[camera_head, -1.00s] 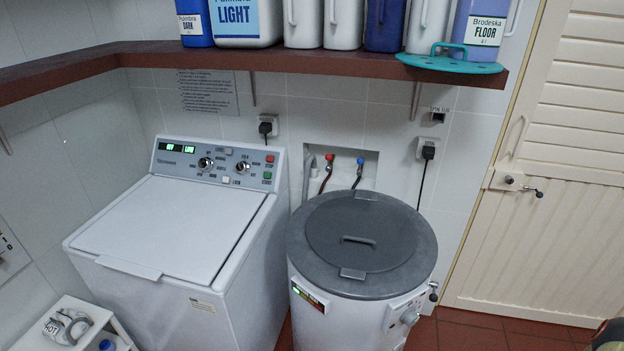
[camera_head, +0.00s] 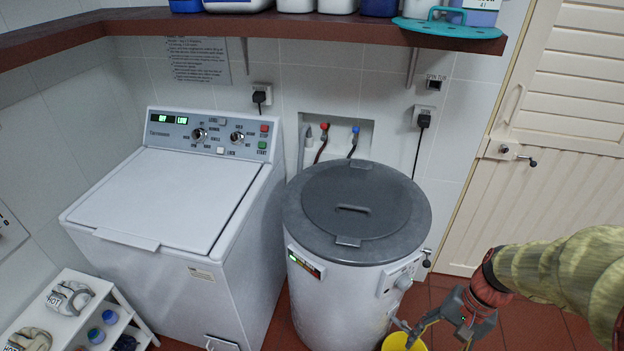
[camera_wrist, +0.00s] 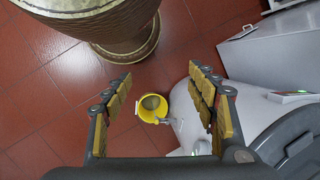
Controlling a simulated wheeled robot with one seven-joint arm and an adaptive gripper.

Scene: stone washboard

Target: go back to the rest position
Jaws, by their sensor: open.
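My gripper (camera_head: 438,332) is at the lower right of the head view, at the end of my sleeved arm, in front of the round white drum machine (camera_head: 335,305) with a grey lid. In the wrist view my gripper (camera_wrist: 161,92) has its two padded fingers wide apart, with nothing between them. A yellow bucket (camera_wrist: 142,106) shows between the fingers, farther down by the floor, apart from them. Its edge also shows at the bottom of the head view (camera_head: 397,343). Something greyish shows inside the bucket, but I cannot tell what.
A white washing machine (camera_head: 160,200) stands left of the drum machine. A brown shelf (camera_head: 300,27) with containers runs above. A cream door (camera_head: 560,130) is at the right. Red tiled floor (camera_head: 530,325) surrounds the bucket.

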